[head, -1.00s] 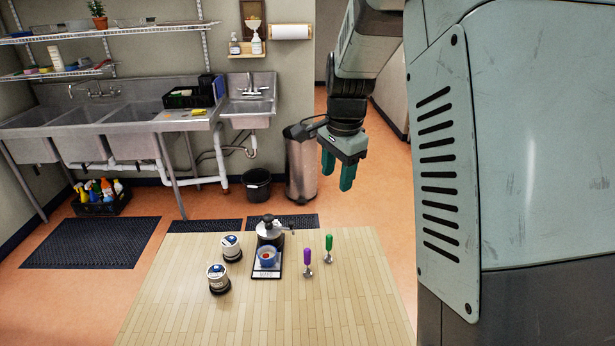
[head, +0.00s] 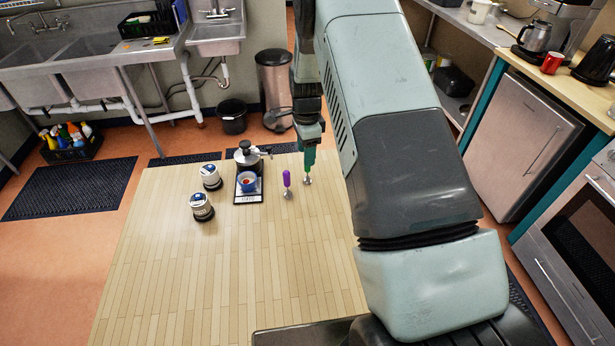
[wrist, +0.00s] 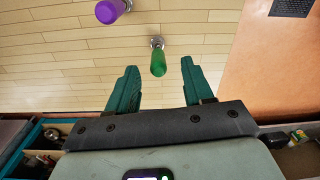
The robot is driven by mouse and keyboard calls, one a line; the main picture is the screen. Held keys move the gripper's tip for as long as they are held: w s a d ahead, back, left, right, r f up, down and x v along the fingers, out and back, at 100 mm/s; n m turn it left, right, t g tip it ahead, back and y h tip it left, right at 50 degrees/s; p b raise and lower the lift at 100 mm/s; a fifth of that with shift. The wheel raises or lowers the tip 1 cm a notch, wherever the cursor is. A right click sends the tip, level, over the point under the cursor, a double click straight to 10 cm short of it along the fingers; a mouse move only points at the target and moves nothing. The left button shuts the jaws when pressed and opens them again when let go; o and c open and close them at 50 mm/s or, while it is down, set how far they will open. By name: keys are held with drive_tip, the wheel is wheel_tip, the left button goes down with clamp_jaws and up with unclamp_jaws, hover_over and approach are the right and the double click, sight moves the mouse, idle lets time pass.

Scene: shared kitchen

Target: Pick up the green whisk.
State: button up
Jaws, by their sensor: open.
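The green whisk (wrist: 158,62) stands on the wooden table in the wrist view, its handle pointing toward my gripper (wrist: 158,78). My gripper is open, with one green finger on each side of the whisk's handle end and a gap to both. In the head view my gripper (head: 308,158) is above the whisk and hides most of it; only the metal foot (head: 307,181) shows below the fingers. The purple whisk (head: 287,180) stands upright just to the left, and also shows in the wrist view (wrist: 110,10).
Two white jars (head: 210,177) are farther left. The near part of the wooden table (head: 230,270) is clear.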

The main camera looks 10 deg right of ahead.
sight(307, 171)
wheel_tip(307, 171, down, 5)
drive_tip(key=shift+d+r, duration=0.15)
drive_tip(key=shift+r, duration=0.05)
clamp_jaws()
idle(0.3)
